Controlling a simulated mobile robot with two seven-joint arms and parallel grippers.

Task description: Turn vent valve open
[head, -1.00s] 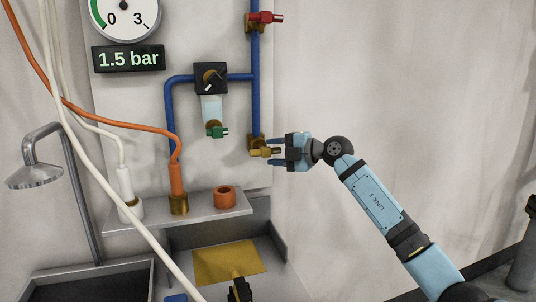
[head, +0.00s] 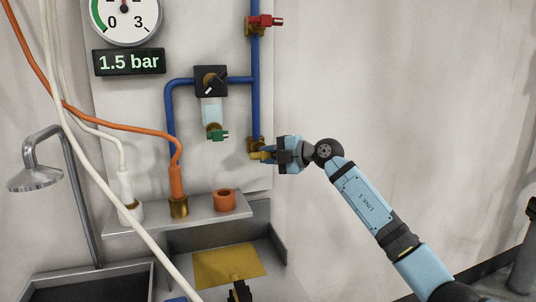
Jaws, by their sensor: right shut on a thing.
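A valve with a yellow handle (head: 258,156) sits at the lower end of the vertical blue pipe (head: 255,105). My right gripper (head: 270,154) comes in from the right and is shut on this yellow handle. Its fingers hide part of the handle. The handle points sideways to the right, roughly level. A valve with a red handle (head: 267,21) is higher on the same pipe, and a valve with a green handle (head: 218,135) hangs under a clear bowl (head: 212,110). No label shows which valve is the vent.
A round gauge (head: 124,18) and a display reading 1.5 bar (head: 129,61) are at upper left. A black regulator block (head: 211,81) is on the pipe. Orange and white hoses cross the left side. A grey shelf (head: 178,216) is below. The wall at right is clear.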

